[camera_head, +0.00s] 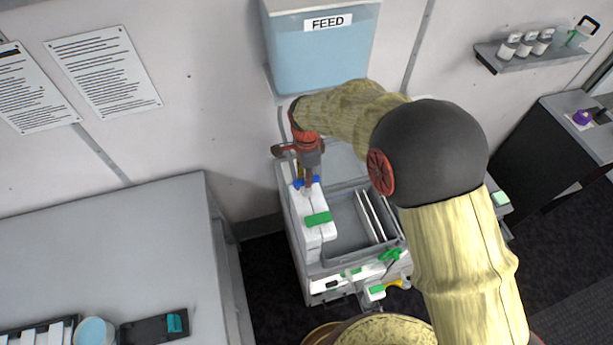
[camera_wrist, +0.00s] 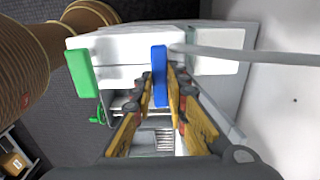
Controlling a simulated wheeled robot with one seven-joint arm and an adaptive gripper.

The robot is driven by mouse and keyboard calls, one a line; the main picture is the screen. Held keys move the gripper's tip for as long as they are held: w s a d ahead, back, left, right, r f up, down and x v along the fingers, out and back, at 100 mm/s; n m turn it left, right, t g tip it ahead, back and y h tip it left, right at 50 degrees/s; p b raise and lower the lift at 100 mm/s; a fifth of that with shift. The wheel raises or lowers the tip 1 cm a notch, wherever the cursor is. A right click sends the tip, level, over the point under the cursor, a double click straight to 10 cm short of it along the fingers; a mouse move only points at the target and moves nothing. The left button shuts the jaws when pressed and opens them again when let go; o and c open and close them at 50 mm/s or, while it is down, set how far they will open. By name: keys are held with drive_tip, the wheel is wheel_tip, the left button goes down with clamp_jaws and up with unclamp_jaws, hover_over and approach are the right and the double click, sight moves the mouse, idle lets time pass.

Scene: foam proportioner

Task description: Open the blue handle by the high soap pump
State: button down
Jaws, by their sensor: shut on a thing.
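The blue handle (camera_wrist: 159,75) is a flat upright bar in the wrist view, on the white pump block (camera_wrist: 115,50). My gripper (camera_wrist: 160,88) has its two yellow-and-dark fingers around the blue handle, one on each side, shut on it. In the head view my gripper (camera_head: 305,178) points down at the back of the white pumps, and only a bit of the blue handle (camera_head: 314,180) shows beside it. A green handle (camera_head: 318,219) sits on the white pump in front. It also shows at the left in the wrist view (camera_wrist: 82,73).
A wall tank marked FEED (camera_head: 320,50) hangs behind my arm. A grey bin with white dividers (camera_head: 350,225) lies right of the pumps. More green handles (camera_head: 389,254) are at the front. A grey cabinet (camera_head: 110,250) stands at the left, with a dark gap between.

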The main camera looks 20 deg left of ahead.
drive_tip(key=n+b, duration=0.2)
drive_tip(key=n, duration=0.2)
drive_tip(key=shift+n, duration=0.4)
drive_tip(key=n+b, duration=0.1)
drive_tip(key=n, duration=0.3)
drive_tip(key=shift+n+b, duration=0.3)
drive_tip(key=shift+b, duration=0.1)
drive_tip(key=n+b, duration=0.1)
drive_tip(key=n, duration=0.3)
drive_tip(key=shift+n+b, duration=0.4)
drive_tip(key=shift+n, duration=1.8)
drive_tip(key=shift+w+r, duration=0.1)
drive_tip(key=c, duration=1.8)
unclamp_jaws()
drive_tip(key=shift+o, duration=0.2)
wheel_tip(320, 180, up, 12)
